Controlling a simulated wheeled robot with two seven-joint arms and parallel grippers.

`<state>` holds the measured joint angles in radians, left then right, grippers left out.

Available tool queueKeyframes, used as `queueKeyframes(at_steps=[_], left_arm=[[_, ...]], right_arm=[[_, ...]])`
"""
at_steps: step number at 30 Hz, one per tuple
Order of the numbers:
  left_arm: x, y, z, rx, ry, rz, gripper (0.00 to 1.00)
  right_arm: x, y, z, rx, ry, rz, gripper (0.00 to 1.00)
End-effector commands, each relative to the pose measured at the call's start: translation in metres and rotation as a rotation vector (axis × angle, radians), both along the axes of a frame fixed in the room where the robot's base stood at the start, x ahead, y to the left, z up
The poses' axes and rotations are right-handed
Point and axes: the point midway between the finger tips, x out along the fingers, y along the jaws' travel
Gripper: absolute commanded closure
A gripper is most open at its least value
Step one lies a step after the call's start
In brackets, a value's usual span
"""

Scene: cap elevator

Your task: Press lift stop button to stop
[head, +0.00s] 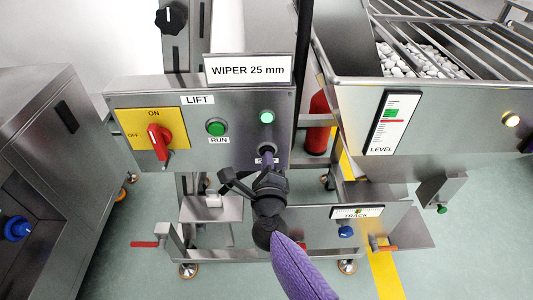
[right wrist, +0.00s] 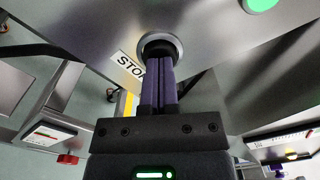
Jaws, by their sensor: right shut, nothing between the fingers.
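The stop button (right wrist: 149,39) shows in the right wrist view as a pale metal ring with a dark inside, largely covered by my fingers. The STOP label (right wrist: 127,67) beside it is partly hidden. My right gripper (right wrist: 160,62) is shut and empty, its purple fingertips at the button's ring; I cannot tell if the button is pushed in. In the head view my right gripper (head: 267,158) reaches up to the lower right of the steel LIFT panel (head: 235,160). A green lamp (head: 267,117) is lit above the stop button. My left gripper is not in view.
The panel also has a green RUN button (head: 216,128) and a red rotary switch (head: 159,141) on a yellow plate. A "WIPER 25 mm" sign (head: 248,69) stands above it. A steel hopper (head: 350,101) with white pieces is at right, and a steel cabinet (head: 45,115) at left.

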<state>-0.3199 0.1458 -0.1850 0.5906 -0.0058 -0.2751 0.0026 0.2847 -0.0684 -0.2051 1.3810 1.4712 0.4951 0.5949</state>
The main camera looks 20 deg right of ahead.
Motion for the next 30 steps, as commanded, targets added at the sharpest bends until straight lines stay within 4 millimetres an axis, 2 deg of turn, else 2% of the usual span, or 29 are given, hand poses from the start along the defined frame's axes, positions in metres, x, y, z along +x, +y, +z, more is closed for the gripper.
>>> queueKeyframes(at_steps=[13,30], left_arm=[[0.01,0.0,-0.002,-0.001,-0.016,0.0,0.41],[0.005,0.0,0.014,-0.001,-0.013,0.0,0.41]], right_arm=[[0.003,-0.001,0.0,0.0,0.0,-0.001,1.0],[-0.047,0.014,0.001,0.0,0.001,0.0,1.0]])
